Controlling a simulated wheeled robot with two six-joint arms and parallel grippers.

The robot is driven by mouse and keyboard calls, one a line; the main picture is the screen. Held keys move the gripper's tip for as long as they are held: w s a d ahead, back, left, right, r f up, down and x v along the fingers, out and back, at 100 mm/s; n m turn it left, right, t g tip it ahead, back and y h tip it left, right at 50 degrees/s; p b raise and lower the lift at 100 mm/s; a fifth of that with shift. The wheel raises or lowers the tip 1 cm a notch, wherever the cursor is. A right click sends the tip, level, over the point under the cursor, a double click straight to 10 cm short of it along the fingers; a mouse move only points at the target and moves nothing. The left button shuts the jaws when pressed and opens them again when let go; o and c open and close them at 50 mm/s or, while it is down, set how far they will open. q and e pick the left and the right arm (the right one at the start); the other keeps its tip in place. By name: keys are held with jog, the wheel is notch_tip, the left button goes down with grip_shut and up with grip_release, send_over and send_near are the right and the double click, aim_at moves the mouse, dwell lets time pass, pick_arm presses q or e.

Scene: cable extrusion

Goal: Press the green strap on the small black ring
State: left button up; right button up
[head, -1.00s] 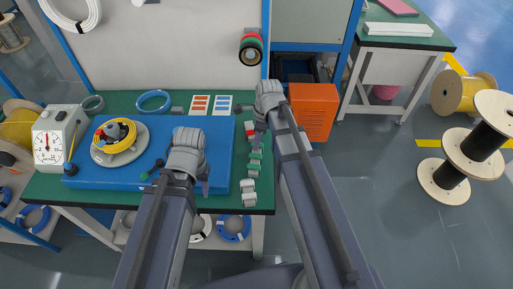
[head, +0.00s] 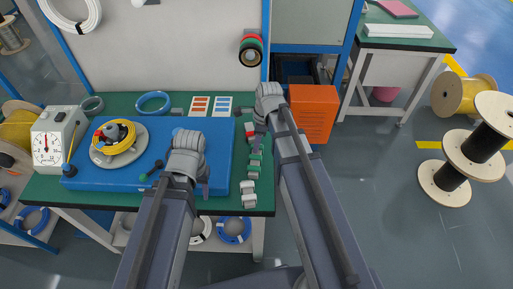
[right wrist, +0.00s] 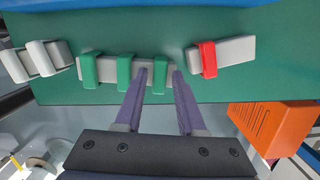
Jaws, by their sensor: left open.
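Three green straps sit on a grey holder (right wrist: 108,71); the rightmost green strap (right wrist: 160,80) lies between the two fingers of my right gripper (right wrist: 160,73). These fingers are open, with a gap on each side of the strap. The straps show small and partly covered in the head view, under my right gripper (head: 258,143). A small dark ring (head: 92,104) lies at the back left of the green table. My left gripper (head: 204,188) is open and empty over the front right of the blue board; its fingers are partly hidden by the wrist.
A red strap (right wrist: 209,60) on another grey holder lies to the right, grey straps (right wrist: 45,62) to the left. On the blue board (head: 218,150) stands a turntable with a yellow coil (head: 122,145). A blue ring (head: 154,102) and a dial gauge (head: 46,148) are nearby. An orange cabinet (head: 312,113) stands right.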

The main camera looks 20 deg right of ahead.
grip_shut()
pick_arm(q)
notch_tip(320, 180, up, 8)
jog(key=p, duration=0.8)
pick_arm(e)
notch_tip(320, 180, up, 8)
dwell(0.4)
